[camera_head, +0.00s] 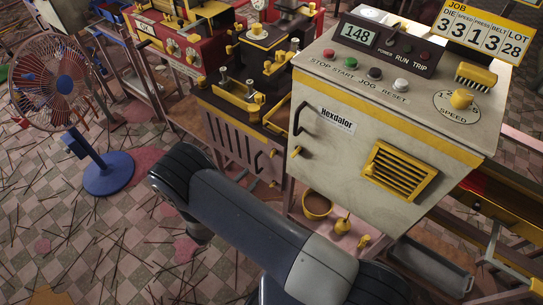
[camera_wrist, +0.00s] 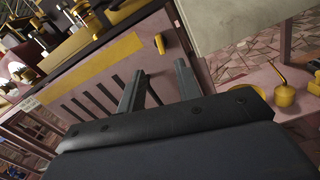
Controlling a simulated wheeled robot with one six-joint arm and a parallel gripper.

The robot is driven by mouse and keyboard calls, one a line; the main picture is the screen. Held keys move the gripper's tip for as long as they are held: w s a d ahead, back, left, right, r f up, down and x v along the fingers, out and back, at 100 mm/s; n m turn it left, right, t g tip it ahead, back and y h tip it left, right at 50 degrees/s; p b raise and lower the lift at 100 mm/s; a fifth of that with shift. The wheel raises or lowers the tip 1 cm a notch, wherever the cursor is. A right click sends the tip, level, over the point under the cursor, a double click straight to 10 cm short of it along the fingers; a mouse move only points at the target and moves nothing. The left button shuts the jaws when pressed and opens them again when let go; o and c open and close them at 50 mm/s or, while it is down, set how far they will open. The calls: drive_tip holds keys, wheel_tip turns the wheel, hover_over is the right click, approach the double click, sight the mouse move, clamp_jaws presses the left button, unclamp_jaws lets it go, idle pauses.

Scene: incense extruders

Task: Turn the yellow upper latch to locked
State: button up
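In the wrist view, a small oblong yellow latch (camera_wrist: 160,44) sits on the slotted, dull pink front panel (camera_wrist: 90,103), near the panel's right end. I take it as the upper latch. It stands slightly tilted in that picture. My gripper (camera_wrist: 160,84) is open, its two dark fingers apart with nothing between them. The latch is beyond the fingertips, apart from them. In the head view, the same panel (camera_head: 228,138) is left of the white cabinet, with small yellow fittings (camera_head: 272,153) on its right side.
The white Hexdalor cabinet (camera_head: 350,150) stands close to the right of the panel, with a dark handle (camera_head: 298,117) on its side. A blue fan (camera_head: 108,172) stands at left. Sticks litter the tiled floor.

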sight(271, 155)
drive_tip(key=p+x, duration=0.1)
drive_tip(key=x, duration=0.9)
drive_tip(key=shift+w+d, duration=0.2)
drive_tip(key=shift+c, duration=0.5)
clamp_jaws()
